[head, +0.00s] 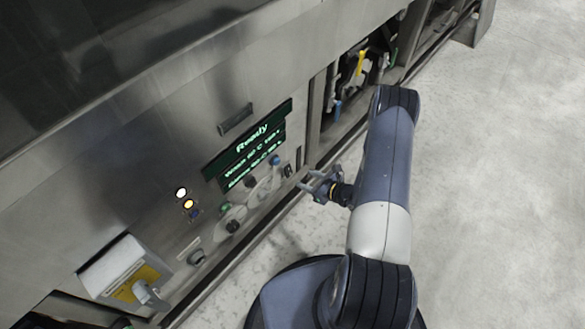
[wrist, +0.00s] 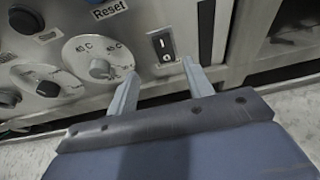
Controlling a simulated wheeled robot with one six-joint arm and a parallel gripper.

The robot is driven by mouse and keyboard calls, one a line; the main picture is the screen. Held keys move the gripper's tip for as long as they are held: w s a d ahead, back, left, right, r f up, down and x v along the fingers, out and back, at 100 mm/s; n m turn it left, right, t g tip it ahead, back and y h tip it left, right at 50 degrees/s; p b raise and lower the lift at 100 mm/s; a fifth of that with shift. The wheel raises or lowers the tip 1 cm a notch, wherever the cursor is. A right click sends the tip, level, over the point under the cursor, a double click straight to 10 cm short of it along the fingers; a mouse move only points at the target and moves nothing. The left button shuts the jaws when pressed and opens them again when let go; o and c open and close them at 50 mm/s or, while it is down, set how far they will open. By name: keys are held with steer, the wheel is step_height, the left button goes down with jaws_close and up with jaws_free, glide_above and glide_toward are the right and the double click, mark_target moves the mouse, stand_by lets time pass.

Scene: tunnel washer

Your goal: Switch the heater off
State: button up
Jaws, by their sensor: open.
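A black rocker switch marked I and O (wrist: 163,45) is on the steel control panel in the wrist view. It is likely the heater switch, but I read no heater label. I cannot tell which side is pressed in. The switch also shows small in the head view (head: 287,170), at the right end of the panel. My gripper (wrist: 160,76) is open and empty. Its two fingers stand apart below the switch in the picture, one to each side. In the head view my gripper (head: 313,182) is just right of the panel's controls.
A temperature dial (wrist: 100,68) is left of the switch, with another dial (wrist: 46,88) further left. A Reset label (wrist: 110,9) is above. A green display (head: 250,150) reads Ready. A grey box with a yellow label (head: 138,286) is at lower left. The floor at right is clear.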

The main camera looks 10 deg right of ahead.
mark_target(289, 169)
steer(key=x, duration=0.5)
steer(key=b+x, duration=0.1)
steer(key=x, duration=0.2)
steer(key=shift+w+d+r, duration=0.1)
steer(key=shift+w+r, duration=0.15)
steer(key=shift+w, duration=0.05)
steer(key=shift+c, duration=0.3)
